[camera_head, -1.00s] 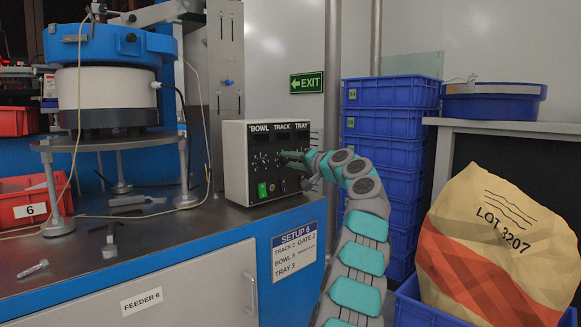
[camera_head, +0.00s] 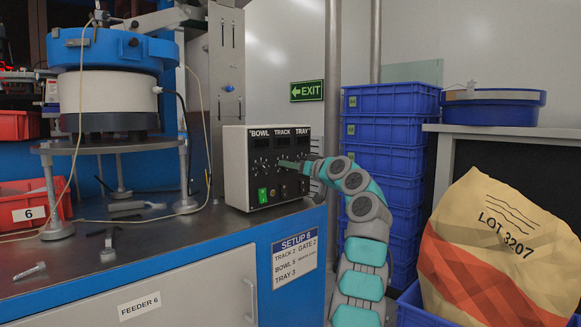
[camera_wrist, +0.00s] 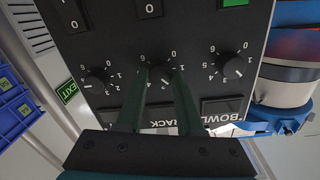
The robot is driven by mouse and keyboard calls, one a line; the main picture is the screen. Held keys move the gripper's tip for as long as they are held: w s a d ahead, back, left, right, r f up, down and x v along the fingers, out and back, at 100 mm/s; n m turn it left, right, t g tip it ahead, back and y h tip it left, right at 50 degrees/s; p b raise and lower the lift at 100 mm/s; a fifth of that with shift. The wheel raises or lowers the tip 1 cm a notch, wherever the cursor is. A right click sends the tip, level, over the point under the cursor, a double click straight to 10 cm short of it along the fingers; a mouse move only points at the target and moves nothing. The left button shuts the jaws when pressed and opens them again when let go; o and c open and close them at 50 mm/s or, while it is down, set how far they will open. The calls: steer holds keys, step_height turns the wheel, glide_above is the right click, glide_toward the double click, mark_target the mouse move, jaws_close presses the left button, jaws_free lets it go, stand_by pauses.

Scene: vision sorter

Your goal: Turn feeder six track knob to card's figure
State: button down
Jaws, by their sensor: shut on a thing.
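The feeder control box (camera_head: 236,185) stands on the bench, its front labelled BOWL, TRACK and TRAY. In the wrist view the panel appears upside down, with the track knob (camera_wrist: 160,77) in the middle. My gripper (camera_wrist: 161,80) is shut on this knob, one finger on each side. The fingers partly cover its dial, and its exact pointer figure is hard to read. The bowl knob (camera_wrist: 231,66) and tray knob (camera_wrist: 98,80) sit either side, clear of the fingers. The SETUP 6 card (camera_head: 295,252) on the bench front appears to read TRACK 2.
Green and dark rocker switches (camera_head: 262,195) lie below the knobs. The feeder bowl (camera_head: 105,48) stands left of the box. A LOT 3207 sack (camera_head: 500,245) is at front right.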

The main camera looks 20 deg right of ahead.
steer(key=shift+w+a+f+n, duration=0.1)
steer(key=shift+f+n, duration=0.05)
steer(key=shift+n, duration=0.25)
steer(key=c, duration=0.5)
jaws_free()
steer(key=shift+c, duration=0.2)
steer(key=b+v, duration=0.1)
steer(key=v, duration=0.7)
